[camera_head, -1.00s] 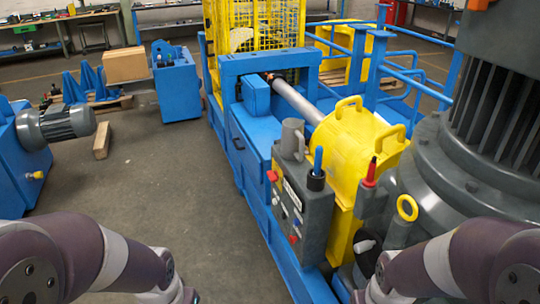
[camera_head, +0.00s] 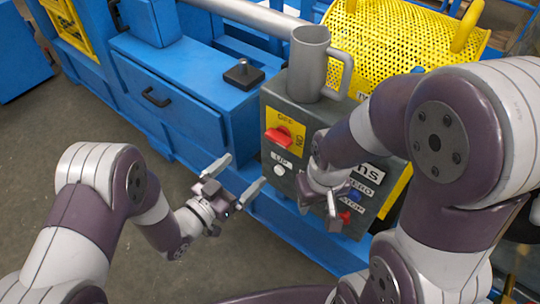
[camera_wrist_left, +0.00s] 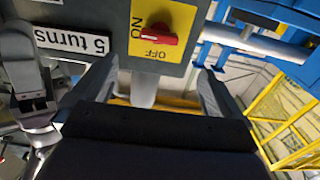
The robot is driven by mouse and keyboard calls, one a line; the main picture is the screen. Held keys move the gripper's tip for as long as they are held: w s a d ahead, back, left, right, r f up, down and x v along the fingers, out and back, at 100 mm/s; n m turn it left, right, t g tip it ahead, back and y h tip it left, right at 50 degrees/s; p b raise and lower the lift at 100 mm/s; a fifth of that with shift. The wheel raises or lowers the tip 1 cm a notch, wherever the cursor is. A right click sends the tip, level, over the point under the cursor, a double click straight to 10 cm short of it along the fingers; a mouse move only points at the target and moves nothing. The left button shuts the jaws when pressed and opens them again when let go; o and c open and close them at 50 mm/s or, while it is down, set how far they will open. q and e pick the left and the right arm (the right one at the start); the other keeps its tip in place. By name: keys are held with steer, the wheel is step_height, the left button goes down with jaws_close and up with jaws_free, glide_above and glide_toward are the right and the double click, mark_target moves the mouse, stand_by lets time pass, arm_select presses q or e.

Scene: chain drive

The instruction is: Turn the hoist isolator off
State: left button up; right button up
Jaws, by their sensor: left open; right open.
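The hoist isolator is a red rotary handle (camera_head: 277,137) on a yellow plate marked OFF at the top and ON at the right, on the front of a grey control box (camera_head: 305,118). The handle lies roughly crosswise, in line with the ON mark. It also shows in the left wrist view (camera_wrist_left: 158,37), seen upside down. My left gripper (camera_head: 247,169) is open and empty, in front of the box and lower left of the handle, apart from it. My right gripper (camera_head: 319,212) is open in front of the box's lower right and hides some labels.
A grey mug (camera_head: 310,62) stands on top of the box. A white UP button (camera_head: 279,170) sits below the isolator. A yellow mesh guard (camera_head: 395,45) is behind. Grey floor is clear at lower left.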

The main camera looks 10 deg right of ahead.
mark_target(275, 140)
arm_select(q)
steer(key=x, duration=0.6)
steer(key=b+x, duration=0.1)
steer(key=x, duration=0.5)
steer(key=shift+r, duration=0.2)
steer(key=c, duration=1)
